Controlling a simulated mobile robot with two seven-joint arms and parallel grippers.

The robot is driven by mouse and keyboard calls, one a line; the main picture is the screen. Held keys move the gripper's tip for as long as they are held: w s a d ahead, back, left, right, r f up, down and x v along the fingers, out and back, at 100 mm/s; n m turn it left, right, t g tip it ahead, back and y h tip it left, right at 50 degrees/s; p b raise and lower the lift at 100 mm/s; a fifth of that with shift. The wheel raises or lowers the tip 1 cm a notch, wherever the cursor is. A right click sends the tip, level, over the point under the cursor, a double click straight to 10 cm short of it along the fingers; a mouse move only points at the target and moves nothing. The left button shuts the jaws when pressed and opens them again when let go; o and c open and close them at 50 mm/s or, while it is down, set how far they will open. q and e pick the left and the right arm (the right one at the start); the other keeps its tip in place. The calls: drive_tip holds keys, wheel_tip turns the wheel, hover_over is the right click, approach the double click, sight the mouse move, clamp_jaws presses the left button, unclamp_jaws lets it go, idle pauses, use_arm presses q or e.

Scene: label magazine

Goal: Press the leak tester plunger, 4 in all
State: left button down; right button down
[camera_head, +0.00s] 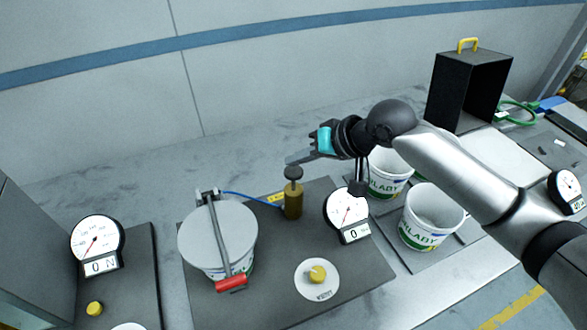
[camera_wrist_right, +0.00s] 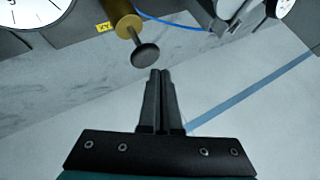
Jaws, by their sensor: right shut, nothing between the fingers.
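The leak tester plunger is a brass cylinder (camera_head: 293,202) with a dark round knob (camera_head: 293,172) on a thin rod. It stands upright on a dark mat, and the rod is extended. My right gripper (camera_head: 292,160) is shut and empty, its tips close above the knob in the head view. In the right wrist view the shut fingers (camera_wrist_right: 161,72) end just short of the knob (camera_wrist_right: 146,55), with a small gap visible. A gauge (camera_head: 346,208) right of the plunger has a display that seems to read 0. My left gripper is not in view.
A lidded white bucket (camera_head: 217,235) with a red-handled clamp bar (camera_head: 231,284) stands left of the plunger. A yellow knob on a white disc (camera_head: 317,280) is in front. Two white buckets and a black open box (camera_head: 470,85) stand at the right.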

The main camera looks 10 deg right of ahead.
sight(300, 176)
idle(0.5)
drive_tip(key=shift+f+p, duration=0.3)
drive_tip(key=shift+f, duration=0.1)
drive_tip(key=shift+s+f+b, duration=0.1)
drive_tip(key=shift+f+b, duration=0.5)
drive_tip(key=shift+f, duration=1.45)
idle(1.3)
idle(0.3)
drive_tip(key=shift+r+p, duration=2.45)
drive_tip(key=shift+p, duration=0.45)
wheel_tip(300, 176, up, 5)
drive_tip(key=p, duration=0.6)
drive_tip(key=shift+r, duration=0.1)
